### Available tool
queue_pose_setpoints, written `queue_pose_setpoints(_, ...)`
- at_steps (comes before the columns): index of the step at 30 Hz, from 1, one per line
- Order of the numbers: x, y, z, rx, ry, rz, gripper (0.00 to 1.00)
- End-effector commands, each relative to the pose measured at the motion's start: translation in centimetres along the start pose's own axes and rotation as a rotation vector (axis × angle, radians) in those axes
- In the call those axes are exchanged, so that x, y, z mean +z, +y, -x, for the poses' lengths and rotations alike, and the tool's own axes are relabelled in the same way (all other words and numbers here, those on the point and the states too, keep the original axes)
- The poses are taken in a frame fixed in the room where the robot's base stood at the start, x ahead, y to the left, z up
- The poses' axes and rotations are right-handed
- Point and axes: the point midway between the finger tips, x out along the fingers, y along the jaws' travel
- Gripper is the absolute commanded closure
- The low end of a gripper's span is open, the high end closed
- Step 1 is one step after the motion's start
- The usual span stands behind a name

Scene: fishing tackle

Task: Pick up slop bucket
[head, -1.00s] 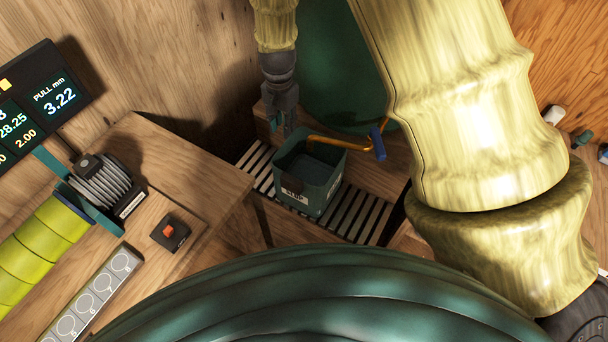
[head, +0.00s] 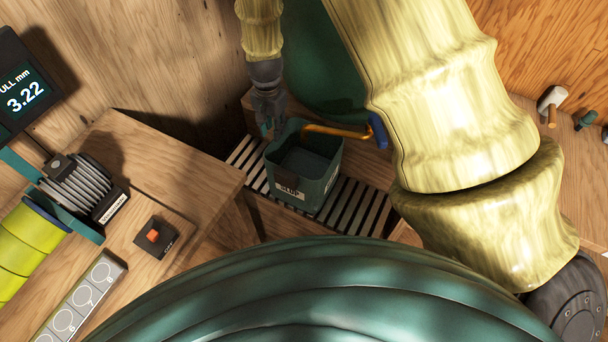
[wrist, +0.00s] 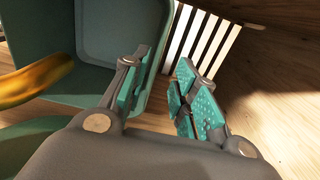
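The slop bucket (head: 318,188) is a green square open-topped pail with a "SLOP" label. It stands upright on a slatted rack, with its orange handle (head: 335,131) and blue grip leaning to the right. My gripper (head: 267,130) is at the bucket's far left rim, pointing down. In the wrist view my gripper (wrist: 160,97) is open and empty, with two teal-padded fingers apart. The bucket (wrist: 117,30) fills the upper left there, with its rim running between the fingers. One finger overlaps the bucket's inside, the other is outside. I cannot tell whether they touch the rim.
The slatted rack (head: 357,207) is under the bucket. A wooden bench (head: 190,165) at left holds a reel, a red-button box (head: 155,237) and a numbered strip. A wooden wall stands close behind my gripper. A dark green rounded object (head: 318,70) stands behind the bucket.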

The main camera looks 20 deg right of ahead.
Motion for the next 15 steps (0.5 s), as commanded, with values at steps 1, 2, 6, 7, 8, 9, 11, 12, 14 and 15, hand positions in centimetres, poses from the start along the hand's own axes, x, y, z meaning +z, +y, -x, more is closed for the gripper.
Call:
queue_pose_setpoints(1,0.0,0.0,-0.5,0.001,-0.001,0.0,0.71)
queue_pose_setpoints(2,0.0,0.0,-0.8,0.0,-0.001,0.0,0.71)
queue_pose_setpoints(6,-0.1,0.0,-2.0,0.0,0.0,0.0,0.71)
queue_pose_setpoints(7,-0.1,0.0,-2.1,0.0,0.0,0.0,0.71)
queue_pose_setpoints(8,-0.1,0.0,-2.3,0.0,0.0,0.0,0.71)
queue_pose_setpoints(9,-0.1,0.0,-2.4,-0.001,0.0,0.0,0.71)
queue_pose_setpoints(11,-0.1,0.0,-2.6,-0.001,0.001,0.0,0.71)
queue_pose_setpoints(12,-0.1,0.0,-2.7,-0.001,0.001,0.0,0.71)
queue_pose_setpoints(14,-0.1,0.0,-2.9,-0.001,0.0,0.0,0.71)
queue_pose_setpoints(15,-0.2,0.1,-3.0,0.0,0.0,0.0,0.71)
